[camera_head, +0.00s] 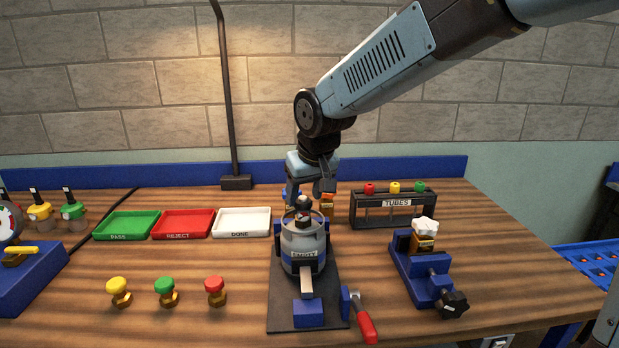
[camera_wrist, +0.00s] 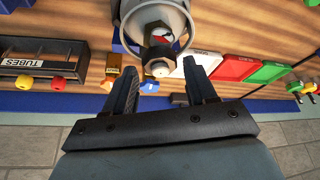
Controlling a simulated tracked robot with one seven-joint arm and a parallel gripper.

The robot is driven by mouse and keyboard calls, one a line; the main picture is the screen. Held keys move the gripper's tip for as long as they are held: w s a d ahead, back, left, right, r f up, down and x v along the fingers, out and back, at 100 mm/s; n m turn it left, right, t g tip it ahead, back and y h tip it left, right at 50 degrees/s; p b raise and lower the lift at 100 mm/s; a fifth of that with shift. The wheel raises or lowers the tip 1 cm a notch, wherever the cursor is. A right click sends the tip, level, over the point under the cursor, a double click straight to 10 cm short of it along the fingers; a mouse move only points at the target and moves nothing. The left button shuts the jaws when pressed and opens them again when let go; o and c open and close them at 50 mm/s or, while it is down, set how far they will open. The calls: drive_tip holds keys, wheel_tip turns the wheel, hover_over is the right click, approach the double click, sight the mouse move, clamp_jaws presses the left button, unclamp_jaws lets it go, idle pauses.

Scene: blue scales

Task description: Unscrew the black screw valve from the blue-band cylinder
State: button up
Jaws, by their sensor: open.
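The grey cylinder (camera_head: 303,241) with a blue band and a label that seems to read EMPTY stands upright in a dark holder at the table's middle. The black screw valve (camera_head: 303,204) sits on its top and also shows in the wrist view (camera_wrist: 158,54). My gripper (camera_head: 309,190) is open, close above and behind the valve in the head view. In the wrist view, my gripper's (camera_wrist: 160,70) two fingers stand apart, with the valve lined up near the gap between their tips. I see no contact, but the exact distance is hard to tell.
Green, red and white trays (camera_head: 242,222) lie behind left. A TUBES rack (camera_head: 394,209) stands behind right, and a blue vise (camera_head: 426,271) to the right. Coloured knobs (camera_head: 166,292) stand front left.

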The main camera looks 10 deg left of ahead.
sight(303, 204)
drive_tip(key=shift+x, duration=2.55)
drive_tip(key=shift+c, duration=0.5)
drive_tip(key=c, duration=0.7)
drive_tip(key=shift+d+n+g+y, duration=0.1)
drive_tip(key=shift+n+g+y, duration=0.25)
drive_tip(key=shift+n, duration=0.8)
drive_tip(key=shift+n+g+y, duration=0.25)
drive_tip(key=shift+n+g, duration=0.1)
drive_tip(key=shift+n, duration=0.8)
drive_tip(key=shift+c, duration=0.2)
drive_tip(key=n+g, duration=0.1)
drive_tip(key=n, duration=0.4)
drive_tip(key=shift+w+r+g+y, duration=0.1)
drive_tip(key=shift+g+y, duration=0.2)
drive_tip(key=shift+g, duration=0.1)
drive_tip(key=n+g, duration=0.1)
drive_tip(key=n, duration=0.4)
drive_tip(key=shift+g, duration=0.4)
drive_tip(key=n, duration=0.2)
drive_tip(key=n+g+h, duration=0.1)
drive_tip(key=n, duration=0.2)
drive_tip(key=shift+r+g, duration=0.1)
drive_tip(key=shift+g, duration=0.2)
drive_tip(key=shift+o, duration=0.2)
